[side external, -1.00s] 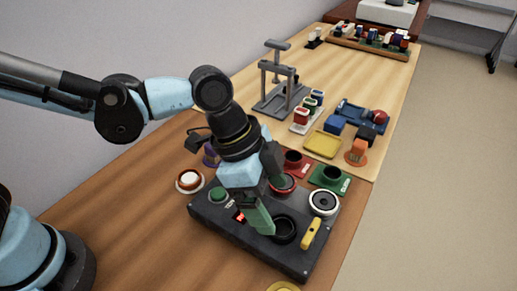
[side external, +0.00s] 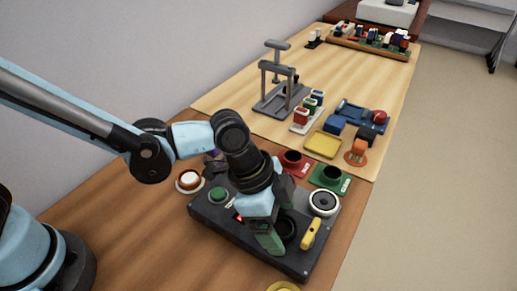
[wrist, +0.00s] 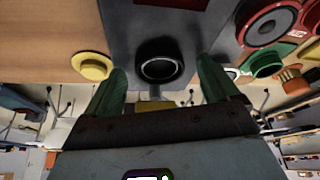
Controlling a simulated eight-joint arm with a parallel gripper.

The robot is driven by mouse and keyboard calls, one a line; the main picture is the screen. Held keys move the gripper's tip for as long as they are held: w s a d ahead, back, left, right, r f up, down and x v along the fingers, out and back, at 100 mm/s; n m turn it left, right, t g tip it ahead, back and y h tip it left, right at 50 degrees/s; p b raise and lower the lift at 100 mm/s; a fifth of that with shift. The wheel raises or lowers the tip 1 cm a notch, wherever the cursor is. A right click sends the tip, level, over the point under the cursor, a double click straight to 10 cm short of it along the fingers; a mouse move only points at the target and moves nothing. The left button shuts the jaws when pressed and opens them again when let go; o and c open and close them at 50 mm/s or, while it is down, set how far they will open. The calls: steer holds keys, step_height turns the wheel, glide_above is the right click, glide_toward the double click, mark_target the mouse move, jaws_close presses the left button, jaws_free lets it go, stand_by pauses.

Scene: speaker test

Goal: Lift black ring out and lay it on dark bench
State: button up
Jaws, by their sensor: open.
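The black ring (side external: 289,228) sits on the dark grey test box (side external: 217,221), partly hidden by my gripper in the side view. In the wrist view the ring (wrist: 160,69) is a round black collar with a dark hollow middle. My gripper (side external: 270,244) has green fingers and points down over the box, by the ring. In the wrist view my gripper (wrist: 162,68) is open, with one finger on each side of the ring; I cannot tell whether either touches it. The dark brown bench (side external: 130,235) lies bare left of the box.
A yellow handle (side external: 311,234) and a silver-black speaker (side external: 323,202) stand on the box right of the ring. A green button (side external: 218,195) is at its left. Red (side external: 293,162) and green (side external: 330,178) holders stand behind. A yellow disc (side external: 284,287) is in front.

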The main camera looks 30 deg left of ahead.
steer(key=c, duration=1.1)
steer(key=shift+r, duration=0.15)
